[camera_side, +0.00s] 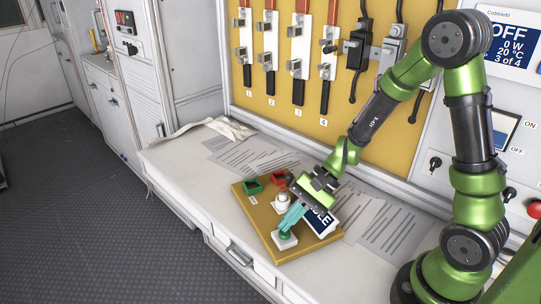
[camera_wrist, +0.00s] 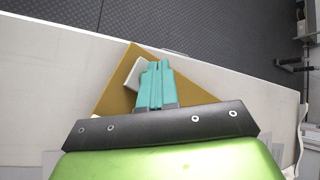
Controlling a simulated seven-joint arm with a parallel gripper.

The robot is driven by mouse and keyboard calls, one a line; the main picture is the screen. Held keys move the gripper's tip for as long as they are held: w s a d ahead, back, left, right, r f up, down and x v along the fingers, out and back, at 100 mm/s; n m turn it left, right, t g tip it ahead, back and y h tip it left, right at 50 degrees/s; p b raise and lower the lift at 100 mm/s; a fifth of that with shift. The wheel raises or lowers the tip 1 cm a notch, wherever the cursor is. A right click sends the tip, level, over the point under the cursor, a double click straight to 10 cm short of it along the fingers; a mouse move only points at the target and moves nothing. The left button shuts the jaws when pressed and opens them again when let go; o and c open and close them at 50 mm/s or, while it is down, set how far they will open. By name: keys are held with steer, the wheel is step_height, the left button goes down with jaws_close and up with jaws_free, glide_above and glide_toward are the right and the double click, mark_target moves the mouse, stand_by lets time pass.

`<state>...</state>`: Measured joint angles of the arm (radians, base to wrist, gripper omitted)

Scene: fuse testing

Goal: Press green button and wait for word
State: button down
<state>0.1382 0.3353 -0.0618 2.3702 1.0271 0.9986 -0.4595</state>
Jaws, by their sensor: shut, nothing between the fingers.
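A green button (camera_side: 285,236) sits on a small white base near the front corner of a wooden board (camera_side: 262,220). My gripper (camera_side: 284,229) has its teal fingers together, with the tips at or just over the button. I cannot tell whether they touch it or press it down. In the wrist view, the shut fingers (camera_wrist: 154,64) cover the button, and only part of the white base (camera_wrist: 134,74) shows beside them. A small display (camera_side: 318,222) on the board is partly hidden by my gripper; the letters "LE" are readable.
The board also carries a green bin (camera_side: 253,186), a red bin (camera_side: 279,177) and a white round part (camera_side: 282,201). Paper sheets (camera_side: 392,230) and a cloth (camera_side: 204,128) lie on the bench. A yellow panel with numbered fuse holders (camera_side: 298,60) stands behind. A wall display reads "OFF" (camera_side: 510,32).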

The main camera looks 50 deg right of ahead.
mark_target(290, 232)
steer(key=shift+f, duration=0.6)
stand_by(0.7)
steer(key=shift+r, duration=0.9)
steer(key=shift+r, duration=2.5)
steer(key=shift+s+d+f, duration=0.1)
steer(key=shift+f, duration=0.05)
steer(key=s+d+r+n+t+h, duration=0.4)
steer(key=s+r+n+h, duration=0.2)
steer(key=r, duration=0.7)
steer(key=s+n, duration=0.2)
steer(key=shift+s+d+n+h, duration=0.3)
steer(key=shift+h, duration=0.1)
